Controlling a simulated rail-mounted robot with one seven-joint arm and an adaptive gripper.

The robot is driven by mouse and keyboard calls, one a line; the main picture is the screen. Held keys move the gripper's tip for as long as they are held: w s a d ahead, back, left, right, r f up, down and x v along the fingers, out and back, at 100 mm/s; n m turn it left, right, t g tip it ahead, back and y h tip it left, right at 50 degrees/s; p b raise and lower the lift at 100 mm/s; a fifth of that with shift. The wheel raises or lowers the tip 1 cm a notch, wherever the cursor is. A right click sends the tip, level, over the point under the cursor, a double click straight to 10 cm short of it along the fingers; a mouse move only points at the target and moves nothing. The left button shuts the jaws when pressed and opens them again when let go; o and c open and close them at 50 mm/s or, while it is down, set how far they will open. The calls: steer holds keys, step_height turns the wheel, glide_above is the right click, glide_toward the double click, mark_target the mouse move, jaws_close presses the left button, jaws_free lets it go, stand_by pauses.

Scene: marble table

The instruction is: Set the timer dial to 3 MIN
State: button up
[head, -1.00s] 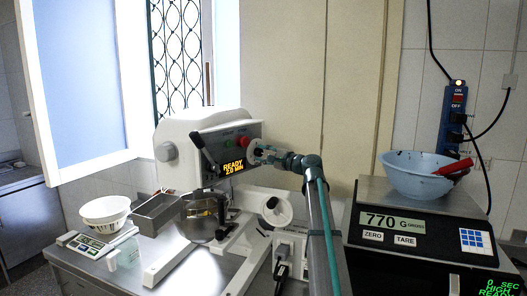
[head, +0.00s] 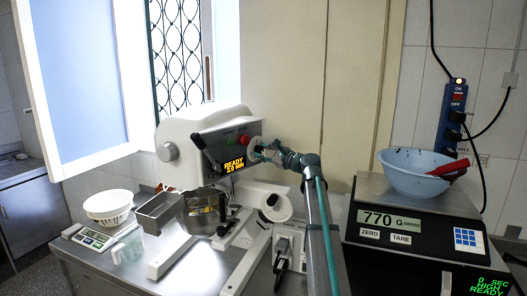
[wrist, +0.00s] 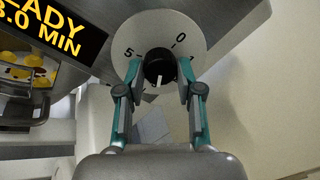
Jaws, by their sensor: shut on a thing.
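The timer dial is a black knob (wrist: 159,67) on a round white plate (wrist: 150,29) on the mixer (head: 200,125). The plate shows a 5 at left and a 0 at upper right. The knob's white pointer faces downward in the wrist view. My gripper (wrist: 159,72) is shut on the knob, one finger on each side. In the head view my gripper (head: 262,149) covers most of the dial. The mixer's display (head: 234,165) reads READY with a minutes value below; in the wrist view the display (wrist: 55,30) reads 3.0 MIN, partly cut off at left.
A red button (head: 244,139) and a black lever (head: 206,152) are close to the dial. The mixer's steel bowl (head: 200,222) is below. At right a scale (head: 352,215) bears a blue bowl (head: 416,180).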

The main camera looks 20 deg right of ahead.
stand_by(0.3)
steer(key=o, duration=1.2)
steer(key=shift+c, duration=0.2)
steer(key=v, duration=1.2)
